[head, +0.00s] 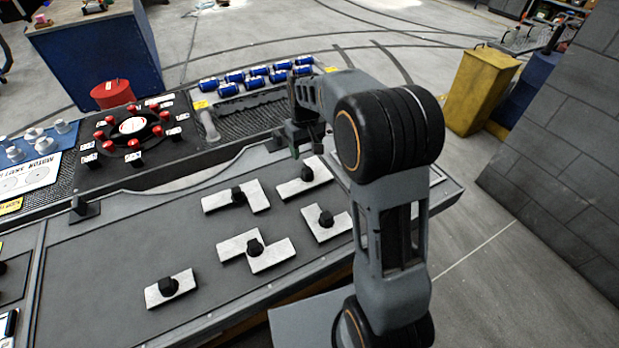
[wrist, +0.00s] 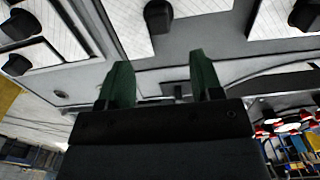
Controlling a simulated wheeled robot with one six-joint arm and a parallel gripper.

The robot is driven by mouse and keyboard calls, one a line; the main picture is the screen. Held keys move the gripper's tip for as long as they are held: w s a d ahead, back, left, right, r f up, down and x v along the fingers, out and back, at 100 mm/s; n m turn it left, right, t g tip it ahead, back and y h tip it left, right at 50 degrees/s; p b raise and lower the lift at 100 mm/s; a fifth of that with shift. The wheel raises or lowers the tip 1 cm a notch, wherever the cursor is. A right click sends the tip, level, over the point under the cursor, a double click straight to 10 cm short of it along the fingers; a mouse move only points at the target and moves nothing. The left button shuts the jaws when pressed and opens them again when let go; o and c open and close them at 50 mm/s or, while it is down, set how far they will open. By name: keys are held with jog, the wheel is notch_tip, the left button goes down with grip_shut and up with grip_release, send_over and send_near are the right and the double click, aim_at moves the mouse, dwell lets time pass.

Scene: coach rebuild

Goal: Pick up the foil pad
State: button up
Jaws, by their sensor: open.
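Several pale, silvery-white pads with black knobs lie on the grey bench panel (head: 120,245). I cannot tell which one the task calls the foil pad. Another angled pad (head: 338,230), a stepped pad (head: 274,257) and a short straight pad (head: 187,281) lie nearer the front. My gripper is open and empty, above the panel's back edge. In the wrist view, its green fingers (wrist: 162,88) stand apart, with a knobbed pad (wrist: 203,6) beyond them.
Behind the panel are a black tray with red knobs (head: 104,139) and a rack of blue cylinders (head: 231,88). A clear upright cylinder (head: 210,127) stands left of my gripper. A yellow bin (head: 478,88) and grey wall (head: 560,130) are at right. The panel's left part is bare.

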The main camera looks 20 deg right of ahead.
aim_at(307, 169)
notch_tip(307, 169, down, 4)
jog(key=shift+r, duration=0.25)
jog(key=shift+s+d+f+p, duration=0.1)
jog(key=shift+s+f+p, duration=0.05)
jog(key=shift+f, duration=1.2)
jog(key=shift+s+f+p, duration=0.1)
jog(key=shift+f+p, duration=0.05)
jog(key=shift+f, duration=1.15)
jog(key=shift+c, duration=0.3)
jog(key=c, duration=0.9)
jog(key=shift+c, duration=0.4)
jog(key=shift+r, duration=0.15)
